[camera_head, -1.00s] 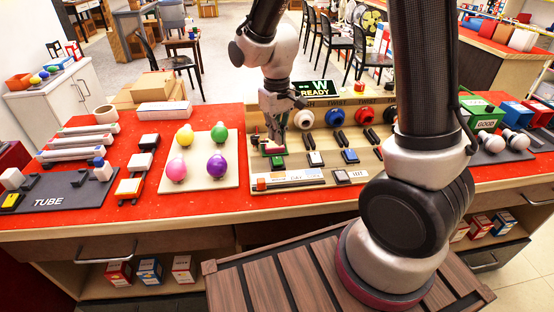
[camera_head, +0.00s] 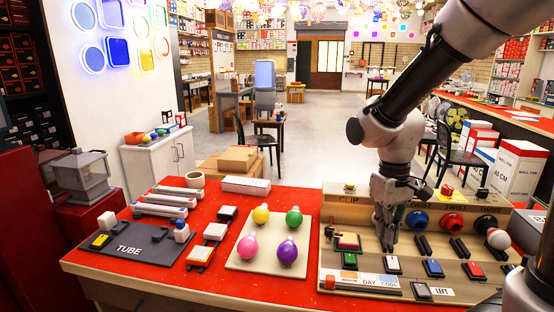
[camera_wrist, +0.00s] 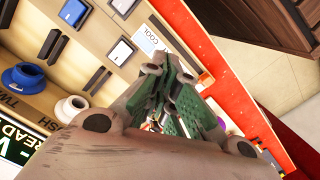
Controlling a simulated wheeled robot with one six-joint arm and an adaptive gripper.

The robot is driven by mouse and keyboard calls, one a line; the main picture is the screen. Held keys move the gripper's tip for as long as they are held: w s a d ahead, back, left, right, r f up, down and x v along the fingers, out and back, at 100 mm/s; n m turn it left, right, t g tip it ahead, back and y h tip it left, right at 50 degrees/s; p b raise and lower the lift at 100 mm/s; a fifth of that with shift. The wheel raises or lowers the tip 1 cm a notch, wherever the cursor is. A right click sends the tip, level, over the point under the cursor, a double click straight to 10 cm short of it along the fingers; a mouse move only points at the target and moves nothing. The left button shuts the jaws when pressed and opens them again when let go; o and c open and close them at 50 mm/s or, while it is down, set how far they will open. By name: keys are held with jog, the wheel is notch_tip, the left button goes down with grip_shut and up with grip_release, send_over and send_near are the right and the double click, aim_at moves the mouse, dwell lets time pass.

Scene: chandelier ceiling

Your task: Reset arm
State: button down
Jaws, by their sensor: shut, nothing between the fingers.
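My gripper (camera_head: 388,248) hangs fingers-down above the wooden test board (camera_head: 335,205) on the red bench. Its fingers are shut and empty. It stands in front of the board's upper row, near the white socket side and right of a small block with green and red parts (camera_head: 347,241). Part of the board is hidden behind my arm.
The red bench top (camera_head: 215,285) also carries a panel with yellow, green, pink and purple bulbs (camera_head: 260,262), a dark TUBE tray (camera_head: 130,249) and several white tubes (camera_head: 165,200). Cardboard boxes (camera_head: 238,158) and chairs (camera_head: 455,150) stand behind. Free floor lies beyond.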

jog(key=s+d+r+m+t, duration=0.3)
jog(key=s+d+r+t, duration=0.2)
jog(key=s+d+r, duration=0.5)
notch_tip(320, 180, up, 3)
jog(key=shift+s+r+m+t, duration=0.15)
jog(key=shift+s+m+t, duration=0.15)
jog(key=shift+s, duration=0.35)
